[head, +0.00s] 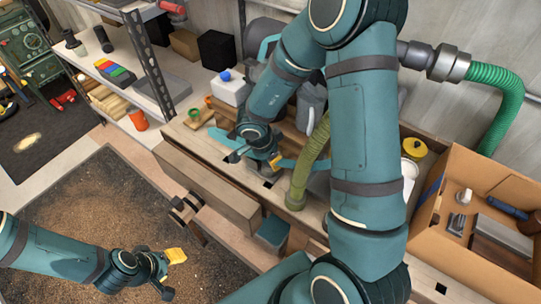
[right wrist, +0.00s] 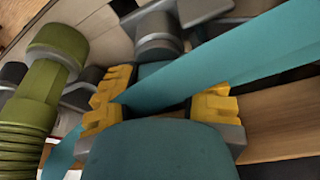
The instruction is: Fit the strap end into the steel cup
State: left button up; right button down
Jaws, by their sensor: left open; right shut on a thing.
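The teal strap (right wrist: 235,58) runs diagonally across the right wrist view, passing between the yellow pads of my right gripper (right wrist: 160,104), which is shut on it. In the head view my right gripper (head: 272,160) is low over the workbench, and a short teal piece of strap (head: 287,163) shows beside it. A grey cylindrical thing (right wrist: 158,42), which may be the steel cup, stands just beyond the gripper, partly behind the strap. I cannot tell whether the strap touches it. My left gripper (head: 171,273) is open and empty above the brown mat.
A green ribbed hose (head: 312,160) stands close right of my right gripper; it also shows in the right wrist view (right wrist: 42,95). A cardboard box (head: 440,225) with loose parts is at the right. A white jug (head: 228,88) stands behind.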

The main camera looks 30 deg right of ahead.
jog(key=shift+f, duration=0.15)
jog(key=c, duration=0.5)
grip_release()
jog(key=shift+c, duration=0.2)
jog(key=v, duration=1.2)
